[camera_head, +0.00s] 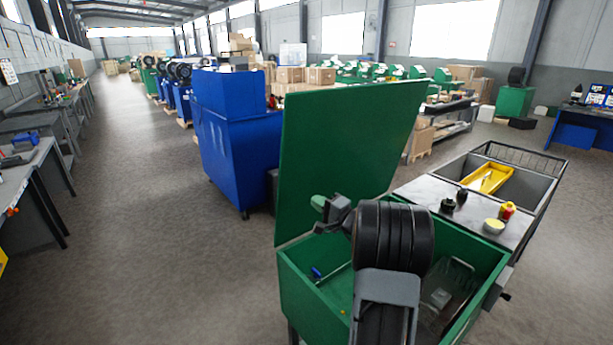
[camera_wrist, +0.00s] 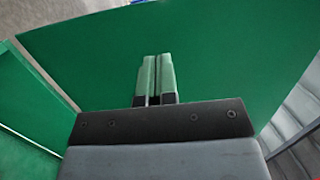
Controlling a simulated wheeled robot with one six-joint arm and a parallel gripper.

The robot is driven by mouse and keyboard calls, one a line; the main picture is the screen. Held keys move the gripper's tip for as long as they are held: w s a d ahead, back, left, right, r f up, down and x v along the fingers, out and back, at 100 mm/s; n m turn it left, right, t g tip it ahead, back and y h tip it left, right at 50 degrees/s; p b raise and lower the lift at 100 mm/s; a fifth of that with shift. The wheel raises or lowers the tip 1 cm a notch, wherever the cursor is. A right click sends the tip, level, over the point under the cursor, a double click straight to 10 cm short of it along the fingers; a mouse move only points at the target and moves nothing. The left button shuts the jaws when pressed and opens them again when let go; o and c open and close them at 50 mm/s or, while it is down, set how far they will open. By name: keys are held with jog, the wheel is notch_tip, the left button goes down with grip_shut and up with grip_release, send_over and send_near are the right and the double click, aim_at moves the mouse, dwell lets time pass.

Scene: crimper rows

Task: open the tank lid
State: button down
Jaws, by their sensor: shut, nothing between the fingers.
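The green tank (camera_head: 300,283) stands open in front of me in the head view. Its lid (camera_head: 345,140) is a large flat green panel, raised steeply at the tank's far side and leaning back. In the wrist view the lid's flat inner face (camera_wrist: 220,50) fills most of the picture. My gripper (camera_head: 319,212) is at the lid's inner face, low and left of its middle. Its two fingers (camera_wrist: 156,58) are together and hold nothing. I cannot tell whether the fingertips touch the lid. My arm hides part of the tank's inside.
A blue-handled tool (camera_head: 317,272) and a clear container (camera_head: 445,292) are inside the tank. A bench (camera_head: 415,192) with small bottles and a yellow tray (camera_head: 489,178) adjoins on the right. A blue cabinet (camera_head: 240,140) stands behind the lid. The floor at left is clear.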

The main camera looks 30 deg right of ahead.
aim_at(303, 171)
jog(key=d+m+t+h, duration=0.2)
jog(key=d+h, duration=0.1)
jog(key=d, duration=0.2)
jog(key=p+x, duration=0.2)
jog(key=x, duration=0.2)
jog(key=p+x, duration=0.2)
jog(key=x, duration=0.2)
jog(key=p+x, duration=0.2)
jog(key=x, duration=0.2)
jog(key=shift+w+f, duration=0.1)
jog(key=shift+f, duration=0.2)
jog(key=shift+w, duration=0.6)
